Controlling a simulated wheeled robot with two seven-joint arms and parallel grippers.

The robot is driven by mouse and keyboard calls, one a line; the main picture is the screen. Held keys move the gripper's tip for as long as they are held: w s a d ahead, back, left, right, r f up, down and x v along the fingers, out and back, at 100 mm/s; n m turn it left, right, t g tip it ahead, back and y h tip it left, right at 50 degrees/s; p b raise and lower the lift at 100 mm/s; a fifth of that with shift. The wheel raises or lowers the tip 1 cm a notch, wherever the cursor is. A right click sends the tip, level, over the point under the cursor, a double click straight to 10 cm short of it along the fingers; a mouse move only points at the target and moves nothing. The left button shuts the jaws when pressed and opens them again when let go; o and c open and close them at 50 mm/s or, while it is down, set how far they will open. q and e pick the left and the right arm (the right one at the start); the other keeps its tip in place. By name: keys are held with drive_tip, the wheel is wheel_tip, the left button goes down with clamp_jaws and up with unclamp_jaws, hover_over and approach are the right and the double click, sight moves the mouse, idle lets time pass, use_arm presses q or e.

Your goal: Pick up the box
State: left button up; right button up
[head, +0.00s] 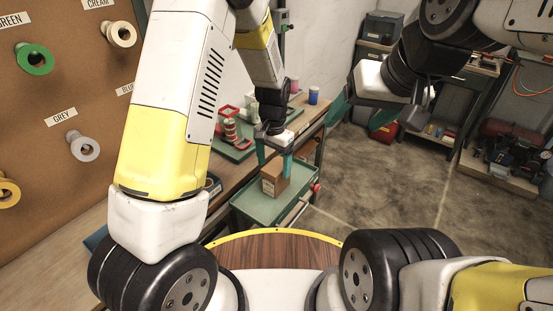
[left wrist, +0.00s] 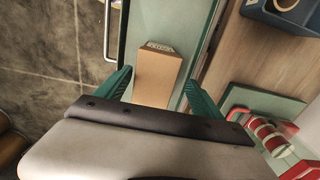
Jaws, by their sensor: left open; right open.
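The brown cardboard box (head: 275,178) stands on the green top of a cart (head: 250,207) in the head view. It also shows in the left wrist view (left wrist: 157,78), between my left gripper's two green fingers. My left gripper (head: 277,165) is open and sits over the box, pointing down; whether its fingers touch the box sides I cannot tell. My right gripper (head: 362,112) is open and empty, held in the air at the upper right, away from the box.
A wooden workbench (head: 232,178) runs along the left of the cart, with red-and-white rolls (head: 231,129) on a green mat. A pegboard (head: 60,110) with tape rolls stands at the left. The concrete floor between is clear.

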use_arm(q)
drive_tip(key=f, duration=0.4)
drive_tip(key=d+f, duration=0.1)
drive_tip(key=f, duration=0.1)
drive_tip(key=shift+f, duration=0.2)
drive_tip(key=shift+s, duration=0.1)
drive_tip(key=shift+c, duration=0.3)
drive_tip(key=shift+a, duration=0.1)
drive_tip(key=c, duration=1.5)
drive_tip(key=shift+r, duration=0.15)
